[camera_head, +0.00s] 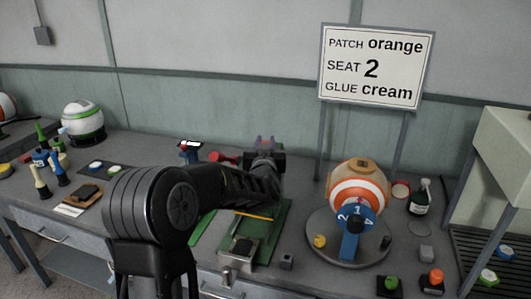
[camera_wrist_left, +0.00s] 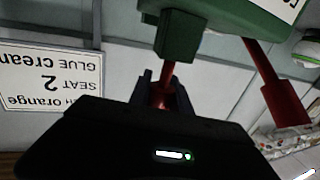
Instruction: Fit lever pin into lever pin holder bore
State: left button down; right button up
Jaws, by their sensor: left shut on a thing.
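My left gripper (camera_head: 265,145) reaches over the middle of the bench, with its fingers upright. In the left wrist view, the gripper (camera_wrist_left: 162,88) is shut on a red pin (camera_wrist_left: 168,74). The pin's far end meets a dark green block (camera_wrist_left: 178,38) under a larger green body (camera_wrist_left: 232,18). Whether the pin's end is inside a bore or only against the block cannot be told. A second red bar (camera_wrist_left: 268,70) slants from the green body to a thicker red end. In the head view my arm and gripper hide most of the pin and holder. My right gripper is not in view.
A green press base (camera_head: 270,225) lies in front of the gripper. To the right, an orange-and-white ball (camera_head: 358,185) sits on a round grey stand with a blue numbered part (camera_head: 355,225). A sign (camera_head: 375,66) stands behind. Bottles and small parts crowd the left bench.

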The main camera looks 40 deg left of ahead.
pick_arm(q)
notch_tip(320, 180, up, 7)
jog(key=shift+f, duration=0.25)
dwell(0.6)
